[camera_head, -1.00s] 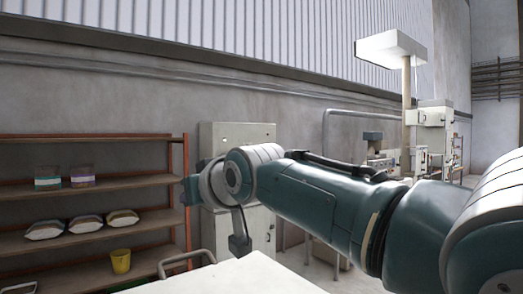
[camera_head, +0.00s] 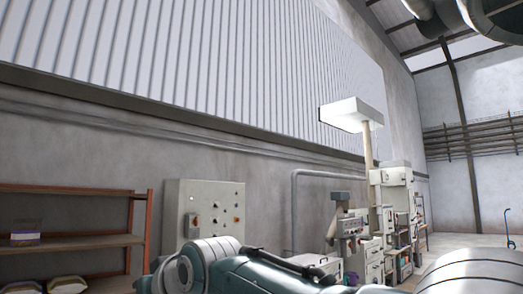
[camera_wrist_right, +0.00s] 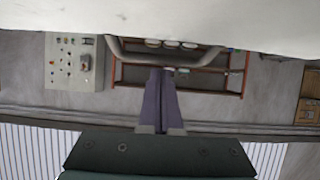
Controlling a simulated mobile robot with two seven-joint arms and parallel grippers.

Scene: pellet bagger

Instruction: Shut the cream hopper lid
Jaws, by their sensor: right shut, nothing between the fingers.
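I cannot pick out a hopper lid for certain in either view. A pale broad surface (camera_wrist_right: 160,18) fills the top of the upside-down right wrist view, with a grey bent bar (camera_wrist_right: 125,55) at its edge; I cannot tell whether it is the lid. My right gripper (camera_wrist_right: 161,72) is shut and empty, its purple fingers together. The fingertips show close to the bar in the picture; I cannot tell whether they touch it. In the head view my right arm crosses the bottom and its gripper is out of sight. My left gripper is not in view.
A grey control cabinet (camera_head: 203,212) stands at the wall, beside an orange-framed shelf rack (camera_head: 75,241) holding bags. Farther right are machines (camera_head: 395,205) and a white slab (camera_head: 350,114) on a post.

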